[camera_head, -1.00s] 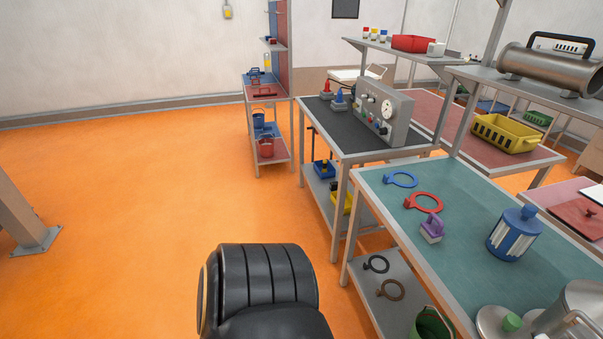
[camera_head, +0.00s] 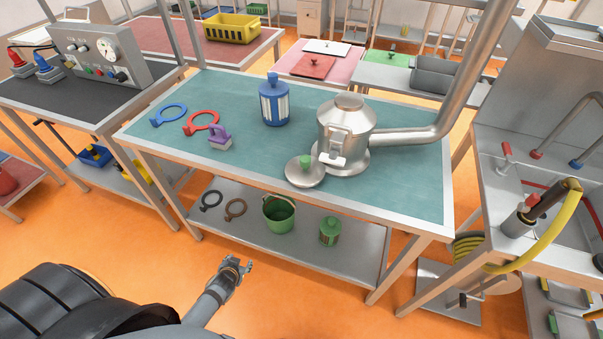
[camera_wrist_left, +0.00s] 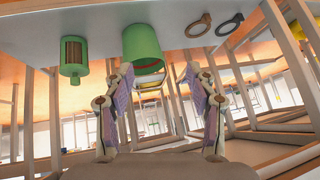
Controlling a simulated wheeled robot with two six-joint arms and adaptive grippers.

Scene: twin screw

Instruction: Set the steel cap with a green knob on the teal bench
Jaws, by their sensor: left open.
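The steel cap with a green knob (camera_head: 305,176) lies flat on the teal bench (camera_head: 400,185), near its front edge. It is beside the base of a steel housing with a pipe (camera_head: 345,130). My left gripper (camera_head: 238,264) is low in front of the bench, apart from the cap and over the orange floor. In the left wrist view my left gripper (camera_wrist_left: 160,105) has its two fingers spread with nothing between them. The cap does not show in the left wrist view. My right gripper is not in view.
A blue canister (camera_head: 274,105), blue ring (camera_head: 168,114), red ring (camera_head: 202,122) and purple-handled block (camera_head: 220,139) stand on the bench. The lower shelf holds a green bucket (camera_head: 279,216), a green canister (camera_head: 330,233) and two dark rings. A sink bench with a yellow hose (camera_head: 535,245) stands at right.

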